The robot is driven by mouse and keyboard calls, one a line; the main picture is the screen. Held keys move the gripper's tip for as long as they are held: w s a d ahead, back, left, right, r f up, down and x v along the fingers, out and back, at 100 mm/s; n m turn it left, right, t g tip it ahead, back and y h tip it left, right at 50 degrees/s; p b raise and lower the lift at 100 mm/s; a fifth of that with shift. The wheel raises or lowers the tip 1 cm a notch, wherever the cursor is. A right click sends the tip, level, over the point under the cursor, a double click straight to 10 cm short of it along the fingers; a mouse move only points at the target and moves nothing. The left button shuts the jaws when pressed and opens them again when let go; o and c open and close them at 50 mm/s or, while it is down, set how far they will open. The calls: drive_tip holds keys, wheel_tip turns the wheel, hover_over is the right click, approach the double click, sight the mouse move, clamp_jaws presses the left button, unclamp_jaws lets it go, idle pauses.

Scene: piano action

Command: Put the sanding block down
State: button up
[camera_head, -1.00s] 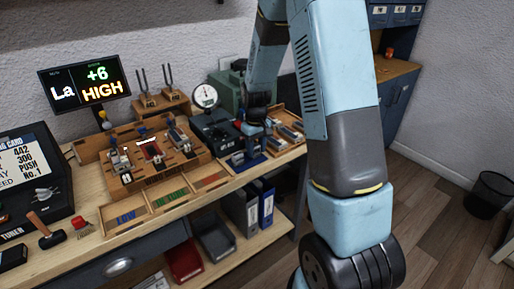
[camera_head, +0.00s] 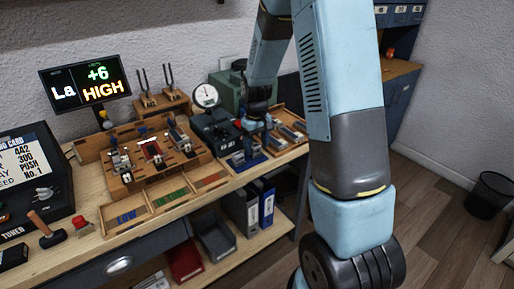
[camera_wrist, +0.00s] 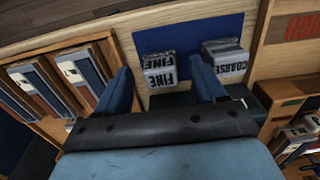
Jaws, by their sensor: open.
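In the wrist view a grey sanding block marked FINE (camera_wrist: 160,71) sits on a blue mat (camera_wrist: 187,33). A second block marked COARSE (camera_wrist: 226,62) sits on the mat to its right. My gripper (camera_wrist: 160,66) is open, with its two blue fingers apart on either side of the FINE block and nothing clamped between them. In the head view my gripper (camera_head: 256,124) is just above the blue mat (camera_head: 245,162) at the bench's right part; the blocks are too small to tell apart there.
A wooden tray with blue-grey pieces (camera_wrist: 45,85) lies left of the mat in the wrist view. In the head view a dial gauge (camera_head: 206,96), a wooden key fixture (camera_head: 150,160) and a tray with labelled compartments (camera_head: 130,226) stand to the left. A screen (camera_head: 85,85) reads "La +6 HIGH".

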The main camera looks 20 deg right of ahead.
sight(256, 146)
wheel_tip(256, 146, up, 10)
drive_tip(key=s+r+m+t, duration=0.2)
drive_tip(key=s+r+t, duration=0.1)
drive_tip(key=s+r, duration=0.9)
drive_tip(key=s+r+t, duration=0.1)
drive_tip(key=s+r, duration=0.1)
drive_tip(key=s, duration=0.6)
drive_tip(key=s+r+m+t, duration=0.1)
drive_tip(key=s+r, duration=0.2)
drive_tip(key=s, duration=0.4)
drive_tip(key=shift+s+m+t, duration=0.3)
drive_tip(key=shift+s, duration=0.1)
drive_tip(key=shift+r, duration=0.1)
